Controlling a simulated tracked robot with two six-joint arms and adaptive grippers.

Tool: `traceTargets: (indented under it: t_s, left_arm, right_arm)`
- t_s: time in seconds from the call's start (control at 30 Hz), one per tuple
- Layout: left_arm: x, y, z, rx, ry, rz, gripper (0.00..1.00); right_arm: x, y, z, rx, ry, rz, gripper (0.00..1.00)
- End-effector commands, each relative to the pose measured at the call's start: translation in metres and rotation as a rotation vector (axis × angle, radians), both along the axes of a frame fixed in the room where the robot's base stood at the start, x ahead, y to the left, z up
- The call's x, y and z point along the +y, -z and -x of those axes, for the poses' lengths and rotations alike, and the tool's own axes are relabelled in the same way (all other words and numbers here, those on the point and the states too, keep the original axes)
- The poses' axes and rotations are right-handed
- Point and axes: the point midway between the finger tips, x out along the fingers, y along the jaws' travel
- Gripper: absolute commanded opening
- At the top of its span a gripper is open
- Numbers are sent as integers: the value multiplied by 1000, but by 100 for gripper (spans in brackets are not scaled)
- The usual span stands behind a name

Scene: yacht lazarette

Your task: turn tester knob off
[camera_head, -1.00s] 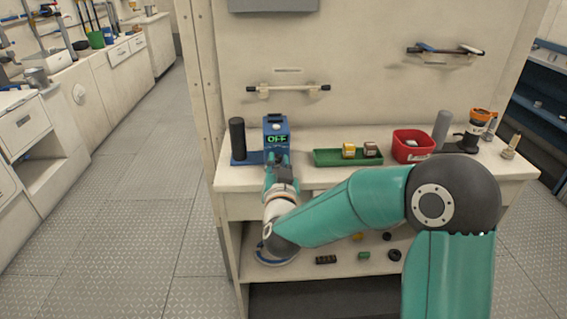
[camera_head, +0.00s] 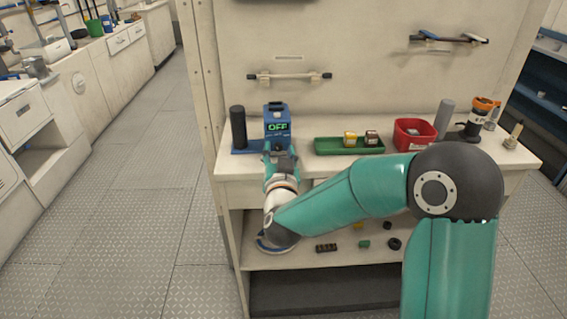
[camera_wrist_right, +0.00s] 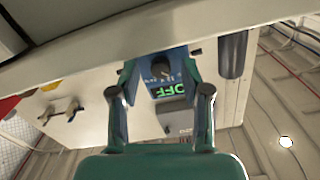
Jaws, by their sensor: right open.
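The blue tester (camera_head: 277,122) stands on the bench top, its green display reading OFF. It also shows in the right wrist view (camera_wrist_right: 176,108), with its dark round knob (camera_wrist_right: 160,68) beside the display. My right gripper (camera_head: 280,150) is in front of the tester at the bench edge. In the right wrist view the right gripper's (camera_wrist_right: 160,75) two fingers are spread apart, with the knob between them in the picture. Whether they touch it I cannot tell. In the head view the knob is hidden. My left gripper is not in view.
A dark cylinder (camera_head: 238,128) stands left of the tester on a blue base. A green tray (camera_head: 330,148) with small blocks and a red bin (camera_head: 402,140) are to the right. A lower shelf (camera_head: 300,262) holds small parts. Open floor lies left.

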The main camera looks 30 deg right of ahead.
Motion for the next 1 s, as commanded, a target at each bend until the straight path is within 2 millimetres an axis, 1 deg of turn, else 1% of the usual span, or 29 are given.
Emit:
traceTargets:
  t_s: [0.17,0.4,0.6,0.7,0.8,1.0]
  left_arm:
    - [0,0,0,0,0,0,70]
    - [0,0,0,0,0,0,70]
    - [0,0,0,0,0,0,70]
    - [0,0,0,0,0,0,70]
    - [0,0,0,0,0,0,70]
    - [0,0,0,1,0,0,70]
  right_arm:
    - [12,-1,18,0,-4,1,47]
    - [37,0,60,1,-5,0,47]
    - [54,1,88,2,-3,0,47]
    - [59,1,96,3,-2,-1,47]
    - [61,1,100,3,0,-1,47]
    - [61,1,101,3,1,-1,47]
